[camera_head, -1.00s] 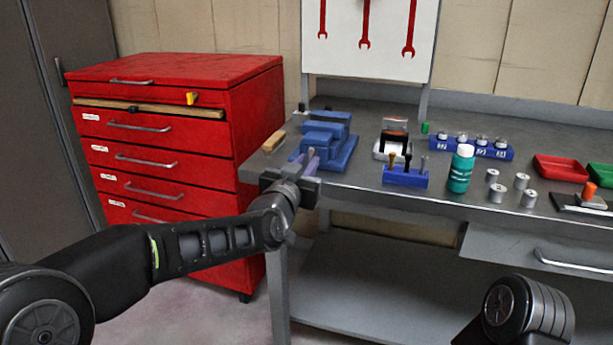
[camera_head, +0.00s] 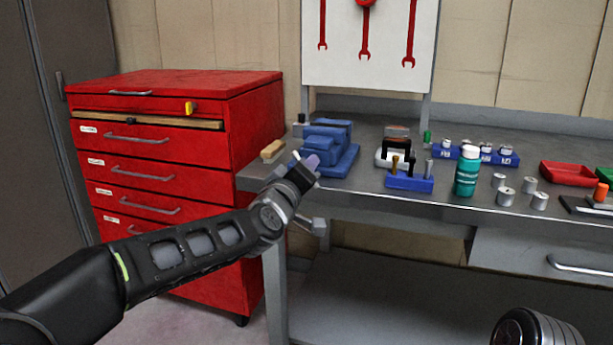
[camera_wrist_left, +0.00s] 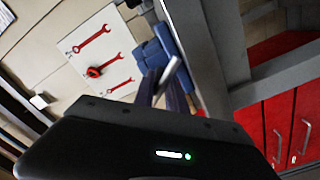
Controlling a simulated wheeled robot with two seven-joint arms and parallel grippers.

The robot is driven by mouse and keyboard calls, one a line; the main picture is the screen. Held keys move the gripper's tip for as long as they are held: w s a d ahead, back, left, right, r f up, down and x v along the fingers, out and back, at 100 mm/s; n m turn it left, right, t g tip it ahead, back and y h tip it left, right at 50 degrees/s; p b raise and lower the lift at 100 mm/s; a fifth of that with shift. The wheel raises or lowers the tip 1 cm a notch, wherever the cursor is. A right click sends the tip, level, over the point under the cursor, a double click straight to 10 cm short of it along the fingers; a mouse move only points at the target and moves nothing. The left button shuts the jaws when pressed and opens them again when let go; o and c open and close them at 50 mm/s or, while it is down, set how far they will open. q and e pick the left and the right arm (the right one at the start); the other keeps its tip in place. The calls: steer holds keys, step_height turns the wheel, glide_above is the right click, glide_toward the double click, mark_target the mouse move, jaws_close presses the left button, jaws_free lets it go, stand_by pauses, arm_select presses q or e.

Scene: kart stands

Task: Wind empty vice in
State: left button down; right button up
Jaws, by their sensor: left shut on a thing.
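The blue vice (camera_head: 330,150) stands on the left end of the grey workbench (camera_head: 400,206). It also shows in the left wrist view (camera_wrist_left: 156,48), with the bench turned on its side. My left gripper (camera_head: 306,166) is at the front of the vice, by the bench's front edge. In the left wrist view its fingers (camera_wrist_left: 160,96) are shut on the vice's metal handle bar (camera_wrist_left: 171,73). Whether anything sits between the vice jaws is too small to tell. My right gripper is out of view.
A wooden-backed brush (camera_head: 272,149) lies left of the vice. A red drawer cabinet (camera_head: 170,150) stands left of the bench. Red wrenches hang on a white board (camera_head: 340,65).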

arm_select(q)
steer(key=n+b, duration=0.2)
steer(key=n, duration=0.2)
steer(key=shift+f+n, duration=0.15)
steer(key=shift+n, duration=0.25)
steer(key=n+b, duration=0.1)
steer(key=n, duration=0.3)
steer(key=shift+n+b, duration=0.35)
steer(key=shift+n, duration=0.05)
steer(key=c, duration=1.4)
jaws_free()
steer(key=shift+o, duration=0.2)
steer(key=v, duration=0.7)
steer(key=shift+s+b, duration=0.3)
steer(key=shift+s, duration=0.05)
